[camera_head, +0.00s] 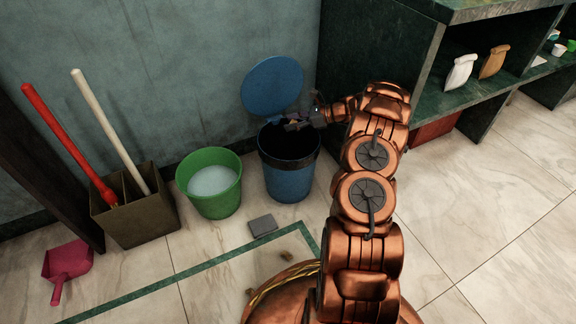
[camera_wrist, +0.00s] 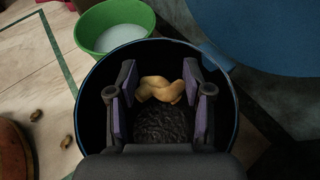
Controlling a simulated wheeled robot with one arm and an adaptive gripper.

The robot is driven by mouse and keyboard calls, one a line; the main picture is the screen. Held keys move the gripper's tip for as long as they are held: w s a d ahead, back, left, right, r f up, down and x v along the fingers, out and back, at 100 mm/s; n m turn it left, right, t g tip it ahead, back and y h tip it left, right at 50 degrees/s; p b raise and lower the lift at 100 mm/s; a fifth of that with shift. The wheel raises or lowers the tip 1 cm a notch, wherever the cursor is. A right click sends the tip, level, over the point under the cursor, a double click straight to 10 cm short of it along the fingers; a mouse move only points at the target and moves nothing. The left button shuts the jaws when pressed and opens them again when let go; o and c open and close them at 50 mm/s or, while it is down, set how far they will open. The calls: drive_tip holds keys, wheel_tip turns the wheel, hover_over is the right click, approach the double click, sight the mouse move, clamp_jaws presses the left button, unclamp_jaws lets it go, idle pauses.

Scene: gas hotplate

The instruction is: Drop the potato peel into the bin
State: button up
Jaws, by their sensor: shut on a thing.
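The blue bin (camera_head: 288,183) stands by the wall with its round lid (camera_head: 272,86) raised behind its opening. My gripper (camera_head: 290,124) is over the bin's mouth. In the wrist view my gripper (camera_wrist: 160,98) is shut on the curled tan potato peel (camera_wrist: 160,88), one finger on each side of it. The dark inside of the bin shows below the peel, and the bin's blue rim (camera_wrist: 84,82) surrounds the gripper. In the head view I cannot make out the peel clearly.
A green bucket (camera_head: 222,197) of pale liquid stands left of the bin. A grey block (camera_head: 263,225) and small brown scraps (camera_head: 287,254) lie on the floor. A pink dustpan (camera_head: 68,262) and broom holder (camera_head: 140,222) stand farther left. Dark shelving (camera_head: 400,45) rises at right.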

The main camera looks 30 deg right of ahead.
drive_tip(key=o, duration=0.9)
drive_tip(key=shift+r, duration=0.1)
wheel_tip(320, 180, up, 10)
drive_tip(key=shift+f, duration=0.1)
idle(0.7)
